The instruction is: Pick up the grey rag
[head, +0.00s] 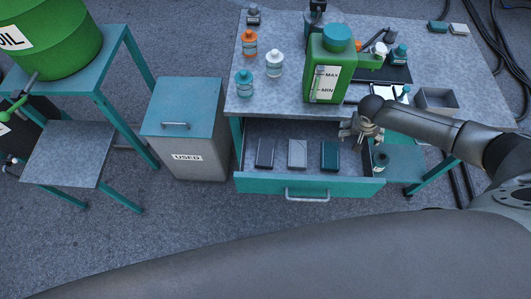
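An open drawer (310,187) with a teal front sticks out from under the workbench. In it lie three flat, folded-looking pieces side by side: a dark grey one (266,153) on the left, a lighter grey one (297,153) in the middle and a dark teal one (329,156) on the right. I cannot tell for sure which is the grey rag. My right gripper (360,134) hangs over the drawer's right end, right of the teal piece and apart from the grey ones. Its fingers are too small to read clearly. My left gripper is out of view.
A bin marked USED (186,145) stands left of the drawer, with a green drum (50,40) farther left.

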